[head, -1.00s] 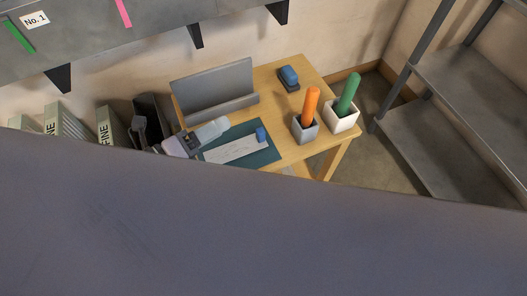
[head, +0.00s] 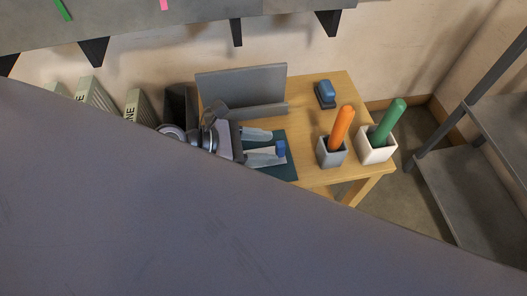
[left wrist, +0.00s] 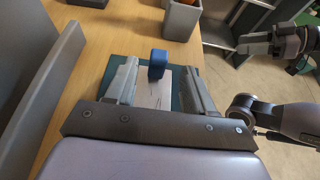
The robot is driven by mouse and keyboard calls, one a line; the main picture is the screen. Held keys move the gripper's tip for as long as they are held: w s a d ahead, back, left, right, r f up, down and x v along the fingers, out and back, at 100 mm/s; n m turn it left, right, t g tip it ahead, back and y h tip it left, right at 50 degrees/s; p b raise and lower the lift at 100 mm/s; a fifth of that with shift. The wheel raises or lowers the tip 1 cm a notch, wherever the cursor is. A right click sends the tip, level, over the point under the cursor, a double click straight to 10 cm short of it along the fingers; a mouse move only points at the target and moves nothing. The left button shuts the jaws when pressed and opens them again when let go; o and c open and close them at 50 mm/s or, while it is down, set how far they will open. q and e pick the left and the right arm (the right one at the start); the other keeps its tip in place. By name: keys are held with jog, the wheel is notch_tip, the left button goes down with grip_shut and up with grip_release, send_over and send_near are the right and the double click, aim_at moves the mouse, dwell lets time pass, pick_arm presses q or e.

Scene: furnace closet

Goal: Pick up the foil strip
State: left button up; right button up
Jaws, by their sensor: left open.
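A pale strip with dark marks, seemingly the foil strip (head: 264,151), lies flat on a teal mat (head: 286,171) on the wooden table. In the left wrist view the strip (left wrist: 152,97) shows between my fingers, with a blue block (left wrist: 157,62) at its far end. My left gripper (head: 266,146) is open, its fingers along both sides of the strip; it also shows in the left wrist view (left wrist: 160,72). I cannot tell if the fingers touch the mat. My right gripper (left wrist: 262,42) seems to show at the upper right of the left wrist view, its jaws unclear.
A grey upright holder (head: 240,88) stands behind the mat. To the right are a grey pot (head: 331,156) with an orange stick, a white pot (head: 377,148) with a green stick and a blue item (head: 326,93). A metal shelf (head: 475,185) stands right. A large grey-purple surface hides the lower head view.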

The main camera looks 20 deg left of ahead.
pick_arm(q)
jog(key=shift+x, duration=2)
jog(key=shift+w+r, duration=0.15)
grip_shut()
notch_tip(320, 180, up, 9)
jog(key=p, duration=0.5)
jog(key=shift+r, duration=0.2)
notch_tip(320, 180, up, 11)
jog(key=p, duration=0.2)
send_over(276, 146)
jog(key=shift+w+d+f, duration=0.15)
jog(key=shift+d+f, duration=0.05)
